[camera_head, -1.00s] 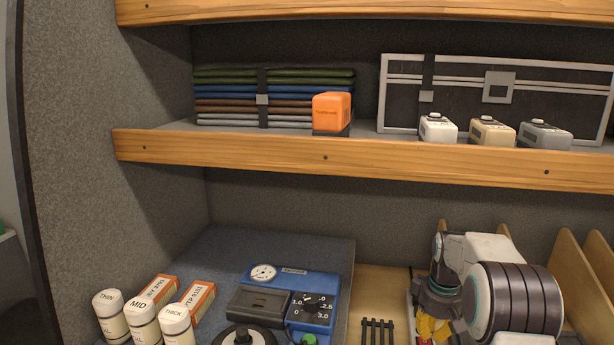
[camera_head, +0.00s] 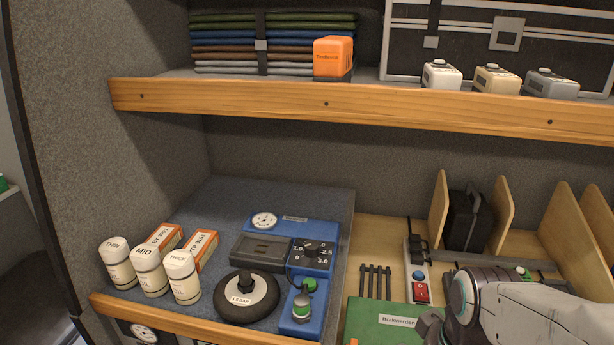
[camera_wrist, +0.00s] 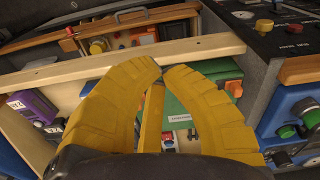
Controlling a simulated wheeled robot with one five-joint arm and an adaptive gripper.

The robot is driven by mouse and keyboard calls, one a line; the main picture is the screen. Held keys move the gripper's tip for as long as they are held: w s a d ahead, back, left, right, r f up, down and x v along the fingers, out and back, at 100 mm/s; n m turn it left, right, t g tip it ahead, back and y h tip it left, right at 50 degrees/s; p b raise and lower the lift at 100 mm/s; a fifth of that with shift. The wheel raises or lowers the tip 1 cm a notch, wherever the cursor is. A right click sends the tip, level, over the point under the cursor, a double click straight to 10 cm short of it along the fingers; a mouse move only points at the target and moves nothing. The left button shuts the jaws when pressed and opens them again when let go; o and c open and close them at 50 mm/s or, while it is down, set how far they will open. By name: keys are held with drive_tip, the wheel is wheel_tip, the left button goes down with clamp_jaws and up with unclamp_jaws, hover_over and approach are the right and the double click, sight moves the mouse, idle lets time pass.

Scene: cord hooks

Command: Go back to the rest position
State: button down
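My gripper (camera_wrist: 163,68) shows in the wrist view as two yellow ribbed fingers. They curve inward and their tips nearly meet, with nothing held between them. Behind the fingers lie a green case (camera_wrist: 192,88) and a pale wooden bar (camera_wrist: 140,63). In the head view my white and dark arm reaches in at the lower right, beside the green case (camera_head: 385,322). The yellow fingers do not show in that view.
A power strip with a red switch (camera_head: 421,290) and a black case (camera_head: 468,220) between wooden dividers (camera_head: 503,213) are near my arm. A blue device (camera_head: 303,232), a black disc (camera_head: 246,297) and white bottles (camera_head: 148,270) stand left. A wooden shelf edge (camera_head: 325,105) runs above.

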wheel_tip(320, 180, up, 6)
drive_tip(key=s+a+n+t, duration=0.1)
drive_tip(key=s+a+t, duration=0.1)
drive_tip(key=t, duration=0.2)
drive_tip(key=shift+s+f, duration=0.15)
drive_tip(key=shift+f, duration=0.05)
idle(0.7)
